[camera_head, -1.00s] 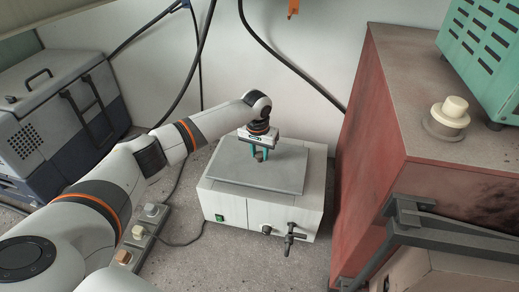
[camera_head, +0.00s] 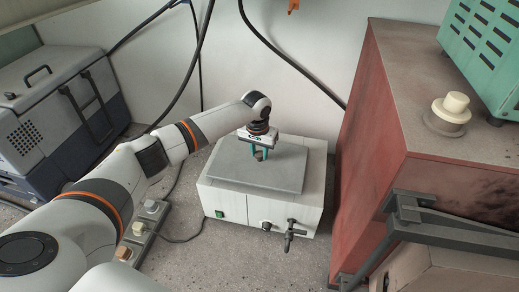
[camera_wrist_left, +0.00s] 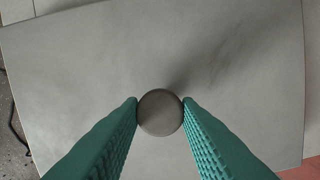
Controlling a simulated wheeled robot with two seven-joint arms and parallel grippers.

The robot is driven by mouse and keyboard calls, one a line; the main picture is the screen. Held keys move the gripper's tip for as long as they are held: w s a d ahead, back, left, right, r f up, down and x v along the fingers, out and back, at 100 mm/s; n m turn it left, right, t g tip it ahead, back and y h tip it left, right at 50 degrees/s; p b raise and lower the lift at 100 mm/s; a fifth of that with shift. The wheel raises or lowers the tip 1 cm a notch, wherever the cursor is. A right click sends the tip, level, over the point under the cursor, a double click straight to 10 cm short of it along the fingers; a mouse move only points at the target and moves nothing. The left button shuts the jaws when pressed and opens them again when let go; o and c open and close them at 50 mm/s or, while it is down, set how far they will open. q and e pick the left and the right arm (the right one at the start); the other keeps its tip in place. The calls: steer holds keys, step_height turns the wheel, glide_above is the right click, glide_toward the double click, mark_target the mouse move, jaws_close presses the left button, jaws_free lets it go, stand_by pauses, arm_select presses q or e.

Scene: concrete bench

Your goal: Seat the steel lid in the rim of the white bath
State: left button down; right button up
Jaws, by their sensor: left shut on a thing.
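The steel lid (camera_head: 240,173) is a flat grey plate lying over the top of the white bath (camera_head: 247,208). In the head view it looks level or nearly so, and I cannot tell whether it sits inside the rim. My left gripper (camera_head: 258,153) points down at the lid's middle, its green fingers shut on the round dark knob. In the left wrist view the knob (camera_wrist_left: 160,112) is between the two fingers, and the lid (camera_wrist_left: 80,70) fills most of the picture, slightly turned. My right gripper is not in view.
A red cabinet (camera_head: 360,150) stands close on the right, with a grey bracket (camera_head: 440,225) in front. A power strip (camera_head: 143,228) lies left of the bath. A grey-blue case (camera_head: 60,120) stands at the far left. A tap (camera_head: 290,234) projects from the bath's front.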

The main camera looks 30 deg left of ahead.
mark_target(259, 154)
arm_select(q)
steer(key=shift+f, duration=0.65)
stand_by(0.4)
steer(key=shift+c, duration=2.1)
jaws_free()
steer(key=shift+r, duration=0.1)
step_height(259, 154, up, 9)
steer(key=p, duration=0.9)
